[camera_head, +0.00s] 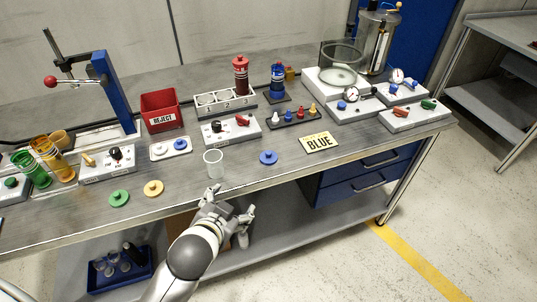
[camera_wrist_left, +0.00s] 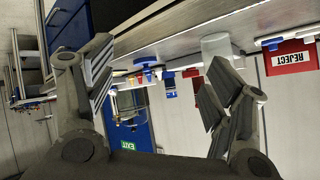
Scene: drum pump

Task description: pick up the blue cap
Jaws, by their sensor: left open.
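The blue cap (camera_head: 268,157), a flat round disc with a small knob, lies on the bench near its front edge, left of the BLUE sign (camera_head: 319,142). My left gripper (camera_head: 230,203) is in front of the bench edge, to the left of the cap and nearer to me, apart from it. Its fingers are spread and empty; they also show wide apart in the left wrist view (camera_wrist_left: 160,68). My right gripper is not in view.
A clear cup (camera_head: 213,164) stands left of the cap, close to the front edge. Green (camera_head: 119,198) and yellow (camera_head: 153,188) discs lie further left. A second blue disc (camera_head: 180,144) sits on a white plate. The bench around the cap is clear.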

